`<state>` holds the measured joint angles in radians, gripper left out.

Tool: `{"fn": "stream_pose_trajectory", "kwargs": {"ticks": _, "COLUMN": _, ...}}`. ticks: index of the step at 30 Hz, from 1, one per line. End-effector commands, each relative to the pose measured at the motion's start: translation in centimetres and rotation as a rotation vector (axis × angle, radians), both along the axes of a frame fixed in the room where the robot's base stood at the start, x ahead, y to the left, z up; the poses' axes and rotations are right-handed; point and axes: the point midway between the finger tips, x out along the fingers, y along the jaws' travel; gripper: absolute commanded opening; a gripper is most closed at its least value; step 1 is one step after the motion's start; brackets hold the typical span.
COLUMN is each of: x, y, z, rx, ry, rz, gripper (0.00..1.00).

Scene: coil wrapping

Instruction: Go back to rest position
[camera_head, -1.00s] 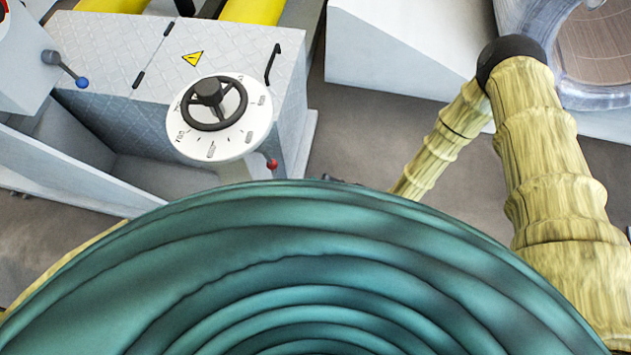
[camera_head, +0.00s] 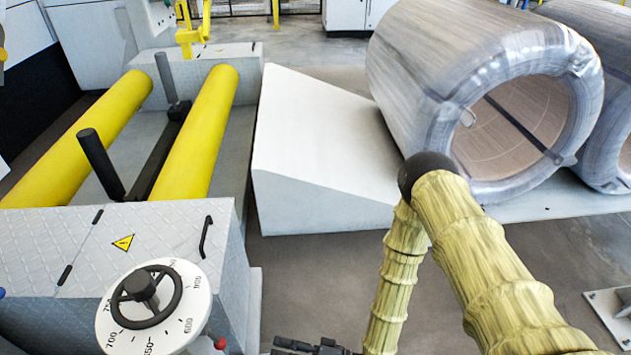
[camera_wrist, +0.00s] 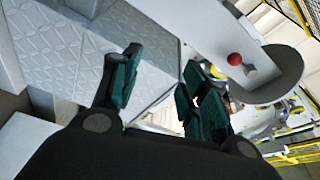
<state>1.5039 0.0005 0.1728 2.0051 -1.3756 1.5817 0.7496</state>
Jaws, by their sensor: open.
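My gripper (camera_head: 312,347) shows only in part, as dark links at the bottom edge of the head view, below and to the right of the machine's dial. My yellow-sleeved arm bends at a black joint on the right of that view. In the wrist view my gripper (camera_wrist: 160,75) has its two dark, teal-padded fingers apart, with nothing held between them. Past them are the grey tread-plate machine (camera_wrist: 50,50) and a red knob (camera_wrist: 234,59).
The machine (camera_head: 60,240) carries a numbered dial with a black handwheel (camera_head: 150,298). Yellow rollers (camera_head: 200,130) lie behind it. A white ramp (camera_head: 320,150) and wrapped coils (camera_head: 440,70) stand behind my arm. Grey floor (camera_head: 310,270) is open between machine and arm.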

Motion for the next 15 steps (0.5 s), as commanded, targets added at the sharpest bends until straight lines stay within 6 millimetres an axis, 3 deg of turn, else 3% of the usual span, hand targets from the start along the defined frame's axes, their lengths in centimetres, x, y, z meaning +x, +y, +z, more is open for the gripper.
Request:
{"fn": "stream_pose_trajectory", "kwargs": {"ticks": 8, "x": 1.2, "y": -5.9, "z": -5.9, "rx": -0.514, "ry": -0.016, "rz": -0.16, "gripper": 0.44}}
{"fn": "stream_pose_trajectory", "kwargs": {"ticks": 15, "x": -0.7, "y": -14.3, "z": -9.3, "rx": -0.95, "ry": 0.055, "rz": -0.206, "gripper": 0.44}}
